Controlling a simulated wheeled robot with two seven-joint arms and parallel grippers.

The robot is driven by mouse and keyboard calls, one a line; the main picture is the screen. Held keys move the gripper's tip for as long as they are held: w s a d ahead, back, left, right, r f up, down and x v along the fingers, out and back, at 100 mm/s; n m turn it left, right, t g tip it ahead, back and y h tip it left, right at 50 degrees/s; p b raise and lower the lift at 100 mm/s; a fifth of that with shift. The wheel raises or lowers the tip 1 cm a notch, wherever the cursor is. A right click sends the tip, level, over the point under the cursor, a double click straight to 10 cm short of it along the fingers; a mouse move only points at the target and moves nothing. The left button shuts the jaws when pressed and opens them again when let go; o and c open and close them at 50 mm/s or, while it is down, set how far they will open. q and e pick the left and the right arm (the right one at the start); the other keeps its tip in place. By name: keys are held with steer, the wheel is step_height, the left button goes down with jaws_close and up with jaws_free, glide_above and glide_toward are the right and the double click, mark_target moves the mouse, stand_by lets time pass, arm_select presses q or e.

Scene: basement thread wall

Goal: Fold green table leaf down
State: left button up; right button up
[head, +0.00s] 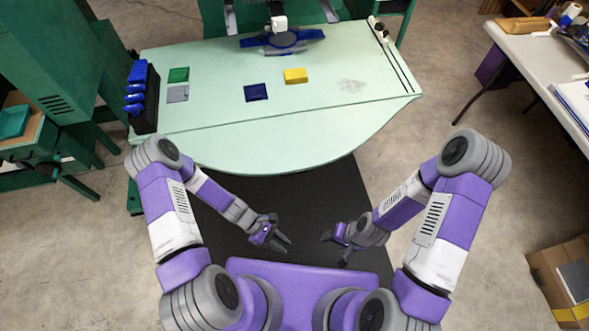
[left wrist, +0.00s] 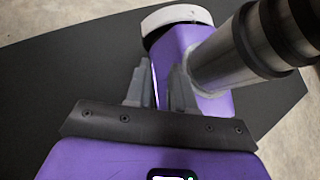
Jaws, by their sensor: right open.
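The pale green table leaf (head: 275,150) is the rounded front part of the green table (head: 215,75). It is up, roughly level with the tabletop, and a straight seam divides the two. Nothing lies on the leaf. My left gripper (head: 281,243) is open and empty, on the near side of the leaf's curved edge and apart from it. In the left wrist view its two fingers (left wrist: 160,88) stand apart with nothing between them. My right gripper (head: 335,246) is open and empty, also short of the leaf. The leaf's underside is hidden.
A black rack with blue bins (head: 140,97) stands at the table's left end. Green, grey, blue and yellow (head: 296,75) pieces lie on the tabletop. A blue-based device (head: 283,41) stands at the back. A black mat (head: 325,200) covers the floor before the leaf.

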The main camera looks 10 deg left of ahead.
arm_select(q)
steer(key=w+a+r+n+t+h, duration=0.2)
steer(key=w+a+n+t+h, duration=0.2)
steer(key=w+n+t, duration=0.5)
steer(key=w+a+r+n+t+h, duration=0.3)
steer(key=w+n+t, duration=0.45)
steer(key=n, duration=0.35)
steer(key=shift+g, duration=0.45)
steer(key=x, duration=1.1)
steer(key=shift+c, duration=0.4)
jaws_close()
